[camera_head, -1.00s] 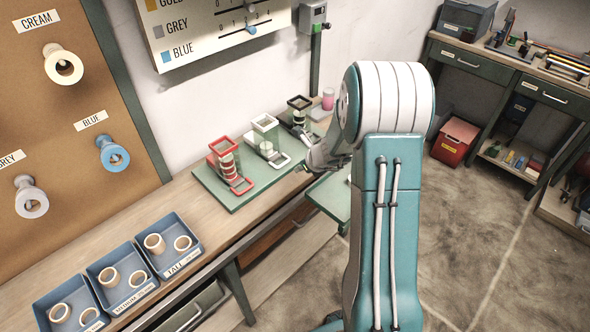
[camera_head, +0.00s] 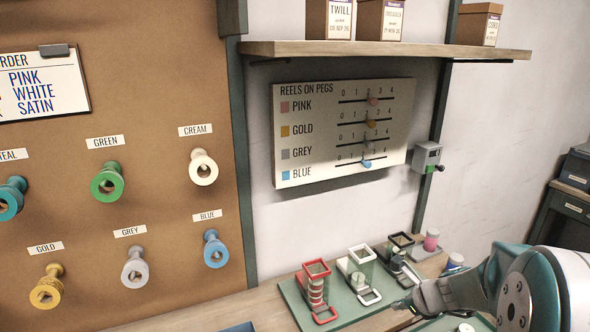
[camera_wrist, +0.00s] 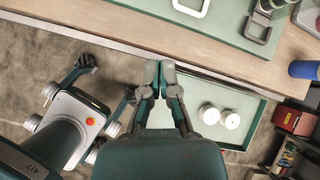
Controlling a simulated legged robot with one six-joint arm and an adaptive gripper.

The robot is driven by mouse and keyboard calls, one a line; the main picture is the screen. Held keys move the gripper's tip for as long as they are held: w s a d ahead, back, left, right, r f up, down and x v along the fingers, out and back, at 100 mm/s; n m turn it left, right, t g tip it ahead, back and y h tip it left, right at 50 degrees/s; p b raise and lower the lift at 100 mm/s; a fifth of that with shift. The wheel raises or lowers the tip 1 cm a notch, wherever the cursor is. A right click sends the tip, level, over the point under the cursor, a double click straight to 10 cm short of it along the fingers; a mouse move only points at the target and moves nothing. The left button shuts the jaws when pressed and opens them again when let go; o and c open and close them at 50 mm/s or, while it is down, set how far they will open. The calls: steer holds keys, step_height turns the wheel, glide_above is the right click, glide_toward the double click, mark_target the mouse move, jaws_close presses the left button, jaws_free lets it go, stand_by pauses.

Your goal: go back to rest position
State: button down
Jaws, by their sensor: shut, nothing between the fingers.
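My gripper (camera_wrist: 159,82) is shut and empty in the wrist view, its fingertips together near the workbench's front edge. Beneath and beyond it is a green tray (camera_wrist: 240,112) with two white reels (camera_wrist: 220,116) in it. In the head view my arm reaches in from the lower right, and my gripper (camera_head: 404,303) shows only as a small part close to the bench. It is beside the green mat (camera_head: 345,315) that carries a red-framed holder (camera_head: 316,283), a white-framed holder (camera_head: 361,268) and a black-framed holder (camera_head: 399,246).
A pegboard (camera_head: 130,215) with labelled reels stands at left. A counter board (camera_head: 340,130) and a grey switch box (camera_head: 427,158) hang on the wall under a shelf (camera_head: 390,51). A pink reel (camera_head: 431,240) stands behind the holders.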

steer(key=s+a+r+n+g, duration=0.1)
steer(key=s+a+r+n, duration=0.95)
steer(key=n, duration=0.25)
steer(key=s+a+r+n+h, duration=0.1)
steer(key=s+r+n+h, duration=0.2)
steer(key=s+n, duration=1)
steer(key=shift+a+r+n, duration=0.2)
steer(key=shift+a+n, duration=0.1)
steer(key=shift+n, duration=0.4)
